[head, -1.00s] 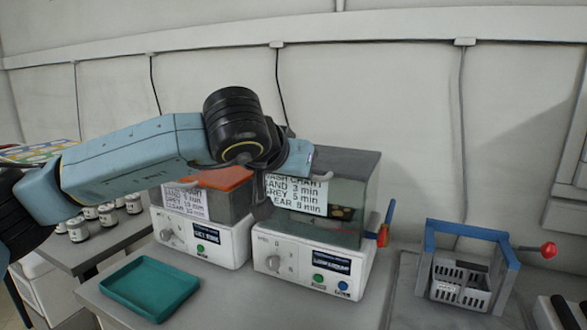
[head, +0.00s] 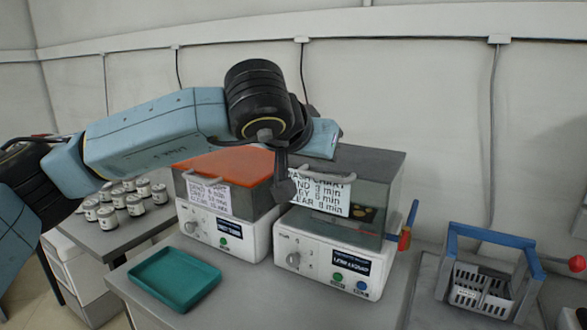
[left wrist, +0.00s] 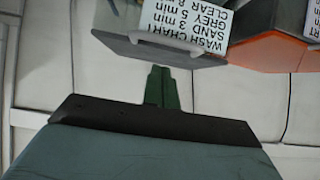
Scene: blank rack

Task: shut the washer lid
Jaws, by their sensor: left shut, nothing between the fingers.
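The right-hand washer (head: 330,262) is a white box with a knob and buttons, bearing a smoky see-through tank. Its dark grey lid (head: 375,160) lies roughly level over the tank; I cannot tell if it is fully seated. A wash chart (head: 318,192) and a handle are at the front, and the chart (left wrist: 185,28) also shows in the left wrist view. My left gripper (head: 286,190) is at the washer's front left corner. Its green fingers (left wrist: 160,75) are shut and empty, close to the lid's handle edge (left wrist: 165,50); contact is unclear. My right gripper is out of view.
A second white machine with an orange lid (head: 225,163) stands close on the left. A teal tray (head: 175,280) lies in front on the grey bench. Several jars (head: 125,195) are at the left. A blue-framed rack with a basket (head: 485,285) is at the right.

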